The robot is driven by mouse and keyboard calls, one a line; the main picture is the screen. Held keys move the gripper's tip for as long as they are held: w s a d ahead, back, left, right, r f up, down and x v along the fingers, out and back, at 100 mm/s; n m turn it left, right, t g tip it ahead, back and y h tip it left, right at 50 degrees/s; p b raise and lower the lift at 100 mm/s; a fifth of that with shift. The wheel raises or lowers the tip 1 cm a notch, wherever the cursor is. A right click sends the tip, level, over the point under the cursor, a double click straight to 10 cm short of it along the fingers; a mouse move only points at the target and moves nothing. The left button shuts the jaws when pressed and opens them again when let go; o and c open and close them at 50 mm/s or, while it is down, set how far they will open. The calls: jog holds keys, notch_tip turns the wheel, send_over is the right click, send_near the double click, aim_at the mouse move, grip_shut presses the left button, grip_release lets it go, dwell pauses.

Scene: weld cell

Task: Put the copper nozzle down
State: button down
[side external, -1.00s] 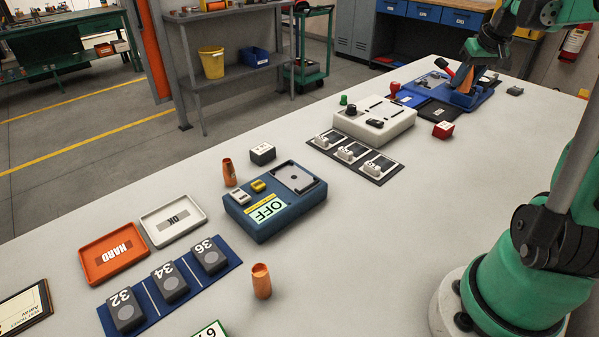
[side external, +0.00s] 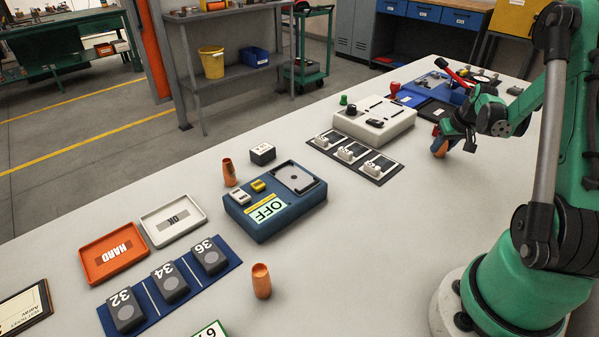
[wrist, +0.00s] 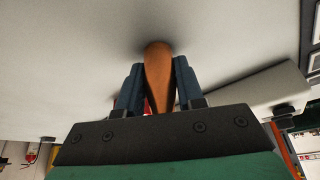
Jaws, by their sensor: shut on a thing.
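My gripper (side external: 455,143) is shut on a copper nozzle (side external: 439,146) at the right of the table in the side view. The nozzle hangs below the fingers, close to the tabletop; I cannot tell whether it touches. In the wrist view the nozzle (wrist: 158,75) sits between the two blue-grey fingers of my gripper (wrist: 159,85), its wide end away from the camera. Two other copper nozzles stand upright on the table: one (side external: 229,173) behind the blue OFF box and one (side external: 261,281) in front of it.
The table (side external: 370,260) is bare from the gripper toward the front. A white control box (side external: 375,122) and a dark strip with several white blocks (side external: 355,158) lie left of the gripper. The blue OFF box (side external: 275,205) is farther left. A blue fixture (side external: 440,88) stands behind.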

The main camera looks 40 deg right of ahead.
jog(key=c, duration=0.5)
grip_release()
jog(key=shift+f, duration=0.1)
jog(key=shift+c, duration=0.2)
jog(key=v, duration=1.2)
jog(key=w+a+r+n+t, duration=0.1)
jog(key=w+a+n, duration=0.1)
jog(key=w+a, duration=0.35)
jog(key=w+a+r+n, duration=0.1)
jog(key=w+a+r, duration=0.1)
jog(key=a, duration=0.7)
jog(key=a+n+t+y, duration=0.2)
jog(key=a+n, duration=0.2)
jog(key=a, duration=1.2)
jog(key=shift+s+a+f+y, duration=0.35)
jog(key=shift+s+y, duration=0.05)
jog(key=shift+s, duration=0.05)
